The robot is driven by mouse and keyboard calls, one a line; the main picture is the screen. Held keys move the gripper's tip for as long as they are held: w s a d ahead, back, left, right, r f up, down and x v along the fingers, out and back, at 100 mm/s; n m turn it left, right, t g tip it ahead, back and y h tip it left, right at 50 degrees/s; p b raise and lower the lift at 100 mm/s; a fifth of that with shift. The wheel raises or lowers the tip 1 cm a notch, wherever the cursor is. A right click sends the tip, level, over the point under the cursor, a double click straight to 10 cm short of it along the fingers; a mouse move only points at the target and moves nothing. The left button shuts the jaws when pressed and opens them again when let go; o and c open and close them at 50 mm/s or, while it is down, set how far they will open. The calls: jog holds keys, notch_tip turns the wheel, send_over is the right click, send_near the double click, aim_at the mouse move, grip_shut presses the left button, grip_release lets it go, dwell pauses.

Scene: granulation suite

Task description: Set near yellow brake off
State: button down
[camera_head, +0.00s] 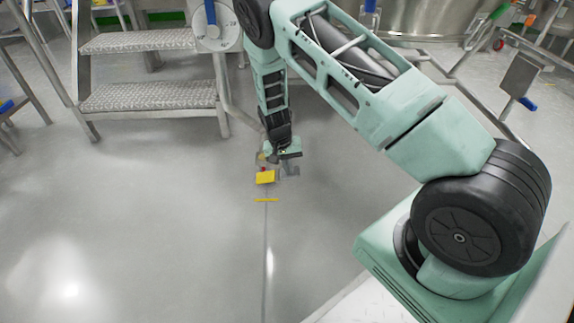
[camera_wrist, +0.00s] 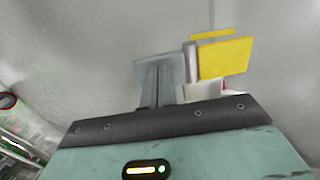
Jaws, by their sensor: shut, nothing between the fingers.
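The near yellow brake shows as a yellow plate (camera_head: 265,177) low over the floor in the head view, with a small red part by its upper edge. In the wrist view the yellow plate (camera_wrist: 225,57) is right of my fingers, with a pale bracket beside and below it. My gripper (camera_head: 288,170) points down just right of the plate; in the wrist view its grey fingers (camera_wrist: 158,70) are shut and empty. I cannot tell whether the fingers touch the brake. The brake's mounting is mostly hidden by my gripper.
A thin yellow strip (camera_head: 266,200) lies just in front of the plate. A steel frame with a grey panel (camera_head: 519,74) is at the right. Open floor lies at the lower left.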

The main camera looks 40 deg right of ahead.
aim_at(294, 172)
jog(key=shift+s+d+f+t+y+p, duration=0.1)
jog(key=shift+s+d+t+y+p, duration=0.25)
jog(key=shift+y+p, duration=0.4)
jog(key=shift+w+f+p, duration=0.1)
jog(key=shift+p, duration=0.2)
jog(key=shift+s+d+f+p, duration=0.25)
jog(key=shift+f+p, duration=0.25)
jog(key=shift+p, duration=0.6)
jog(key=shift+d+f+p, duration=0.15)
jog(key=shift+f+p, duration=0.15)
jog(key=shift+p, duration=0.1)
jog(key=shift+f, duration=0.2)
